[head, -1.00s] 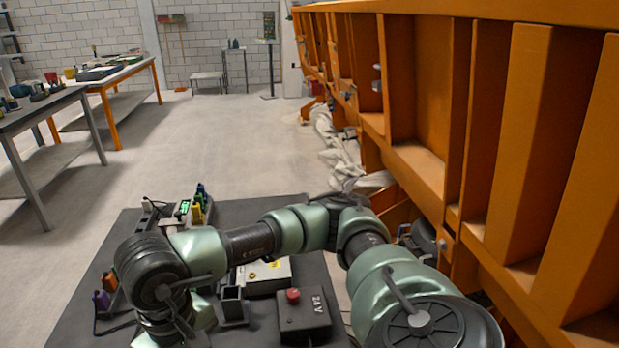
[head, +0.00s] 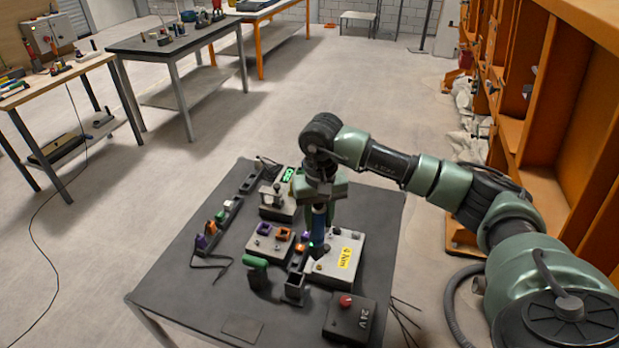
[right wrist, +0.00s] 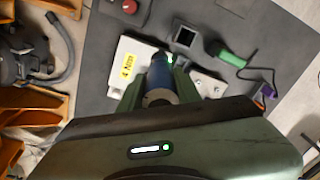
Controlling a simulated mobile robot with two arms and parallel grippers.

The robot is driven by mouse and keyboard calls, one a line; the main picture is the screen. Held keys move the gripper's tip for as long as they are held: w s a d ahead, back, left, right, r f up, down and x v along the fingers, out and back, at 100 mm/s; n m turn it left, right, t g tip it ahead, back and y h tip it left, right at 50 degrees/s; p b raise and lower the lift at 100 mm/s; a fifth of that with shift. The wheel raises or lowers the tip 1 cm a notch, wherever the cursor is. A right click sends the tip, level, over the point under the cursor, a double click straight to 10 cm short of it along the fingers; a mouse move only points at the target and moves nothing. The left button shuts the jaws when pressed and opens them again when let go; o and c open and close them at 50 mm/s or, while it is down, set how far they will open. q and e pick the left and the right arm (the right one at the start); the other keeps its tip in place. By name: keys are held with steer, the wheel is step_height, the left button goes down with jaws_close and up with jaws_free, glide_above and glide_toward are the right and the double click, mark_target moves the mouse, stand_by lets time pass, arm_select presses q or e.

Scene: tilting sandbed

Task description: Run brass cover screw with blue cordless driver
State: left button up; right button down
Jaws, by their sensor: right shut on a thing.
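My right gripper (head: 322,200) is shut on the blue cordless driver (head: 319,222), held upright with its nose down over the white box (head: 348,246) with the yellow 4 Nm label. In the right wrist view the driver (right wrist: 161,76) sits between the two green fingers, in front of the white box (right wrist: 131,48). A small green light glows near the driver's lower end. I cannot make out the brass screw, and the driver's tip is too small to tell whether it touches anything. My left gripper is not in view.
On the dark bench (head: 205,290) stand an empty black square holder (head: 295,289), a green-handled tool (head: 256,262), a grey box with orange and purple pieces (head: 268,243), and a 24 V box with a red button (head: 346,301). An orange ribbed wall (head: 565,130) stands at right.

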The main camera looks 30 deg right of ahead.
steer(key=shift+w+d+r, duration=0.45)
steer(key=shift+w+d, duration=0.2)
steer(key=shift+d, duration=0.2)
steer(key=shift+s, duration=0.25)
steer(key=shift+w+f, duration=0.1)
steer(key=shift+f+b, duration=0.6)
steer(key=shift+b, duration=0.25)
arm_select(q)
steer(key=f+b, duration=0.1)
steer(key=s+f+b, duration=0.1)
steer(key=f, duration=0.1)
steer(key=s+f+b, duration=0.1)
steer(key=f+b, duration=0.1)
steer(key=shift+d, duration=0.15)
arm_select(e)
step_height(320, 180, down, 4)
steer(key=shift+f, duration=0.1)
arm_select(q)
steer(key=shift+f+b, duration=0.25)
steer(key=shift+b, duration=0.05)
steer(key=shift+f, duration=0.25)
arm_select(e)
steer(key=shift+f, duration=0.2)
